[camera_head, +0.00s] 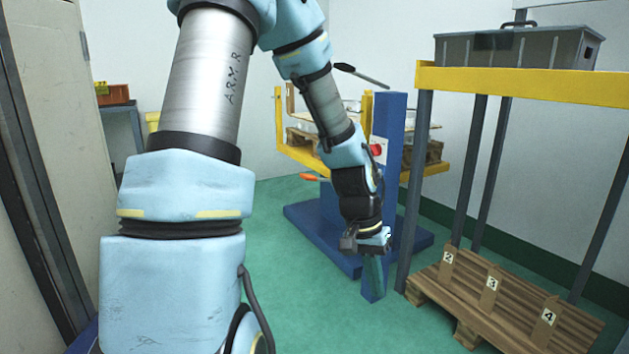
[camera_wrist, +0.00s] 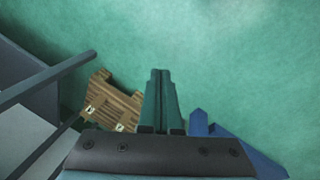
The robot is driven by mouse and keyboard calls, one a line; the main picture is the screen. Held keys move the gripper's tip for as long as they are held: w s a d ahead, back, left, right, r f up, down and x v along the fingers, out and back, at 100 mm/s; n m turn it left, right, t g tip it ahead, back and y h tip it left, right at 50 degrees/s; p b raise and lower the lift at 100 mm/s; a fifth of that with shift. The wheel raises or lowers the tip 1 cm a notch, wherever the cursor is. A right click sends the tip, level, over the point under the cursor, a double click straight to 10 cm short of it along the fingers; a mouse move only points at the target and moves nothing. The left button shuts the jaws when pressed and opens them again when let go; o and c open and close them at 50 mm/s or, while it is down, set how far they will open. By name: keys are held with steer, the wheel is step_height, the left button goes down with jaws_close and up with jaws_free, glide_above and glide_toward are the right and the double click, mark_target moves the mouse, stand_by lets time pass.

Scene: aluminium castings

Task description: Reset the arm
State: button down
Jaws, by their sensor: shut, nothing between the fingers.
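My arm reaches up from the lower left and bends over to the middle of the head view. My gripper (camera_head: 375,290) hangs downward in front of the blue post of a lifting stand (camera_head: 386,150). In the wrist view my gripper (camera_wrist: 160,75) shows two green fingers pressed together, shut and empty, with bare green floor beyond the tips. The fingers touch nothing that I can see.
A wooden pallet (camera_head: 480,285) with numbered blocks lies at the right, under a yellow-edged shelf (camera_head: 530,82) bearing a grey crate (camera_head: 515,47). A grey cabinet (camera_head: 55,130) stands at the left. Green floor (camera_head: 300,290) is open between.

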steer(key=a+r+n+t+y+p, duration=0.1)
steer(key=a+r+n, duration=0.3)
steer(key=a, duration=0.6)
steer(key=a+r+n+t+y+p, duration=0.1)
steer(key=a+r+n+t+p, duration=0.1)
steer(key=a+r, duration=0.6)
step_height(320, 180, up, 35)
steer(key=a+p, duration=0.1)
steer(key=p, duration=3.6)
steer(key=shift+s+a+r, duration=0.15)
steer(key=shift+a, duration=0.25)
